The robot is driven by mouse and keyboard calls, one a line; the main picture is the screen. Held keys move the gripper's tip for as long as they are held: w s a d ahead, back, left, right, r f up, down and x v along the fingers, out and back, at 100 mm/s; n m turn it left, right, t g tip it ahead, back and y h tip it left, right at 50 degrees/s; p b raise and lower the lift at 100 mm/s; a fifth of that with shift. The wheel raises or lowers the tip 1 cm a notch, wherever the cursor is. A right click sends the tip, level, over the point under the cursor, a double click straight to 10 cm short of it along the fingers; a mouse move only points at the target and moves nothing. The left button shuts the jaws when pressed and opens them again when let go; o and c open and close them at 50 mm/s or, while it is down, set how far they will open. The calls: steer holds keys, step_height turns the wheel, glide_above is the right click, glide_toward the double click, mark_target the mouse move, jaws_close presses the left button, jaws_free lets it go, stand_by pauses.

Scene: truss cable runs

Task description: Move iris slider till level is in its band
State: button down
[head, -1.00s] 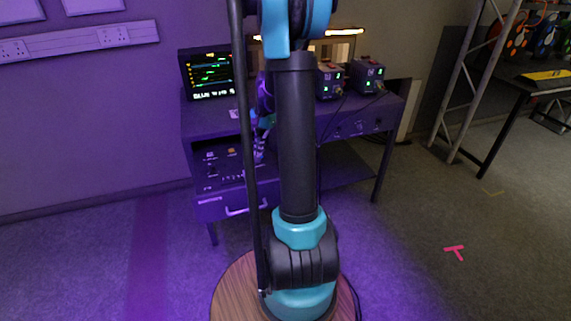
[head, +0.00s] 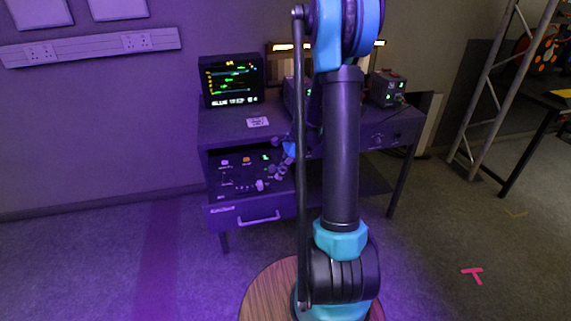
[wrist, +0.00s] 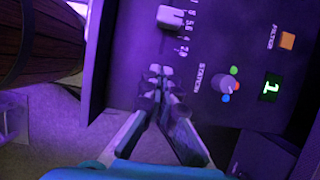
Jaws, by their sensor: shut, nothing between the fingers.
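The slider's pale cap (wrist: 172,17) stands on the dark control panel (wrist: 205,30) at the top of the wrist view, beside a printed number scale. Its name label is not readable. The monitor (head: 231,82) shows several coloured level bars, too small to read surely.
The STATION knob (wrist: 228,84) with coloured dots, a green display reading 1 (wrist: 270,88) and the orange FILTER button (wrist: 286,40) lie right of the fingers. The panel sits in an open drawer with a handle (head: 259,219). A wooden barrel-like shape (wrist: 40,40) is at left.

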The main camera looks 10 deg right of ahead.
mark_target(260, 186)
steer(key=a, duration=0.1)
steer(key=a+f, duration=0.1)
steer(key=a, duration=0.1)
steer(key=shift+a+f, duration=0.1)
steer(key=shift+f, duration=0.25)
steer(key=shift+a, duration=0.8)
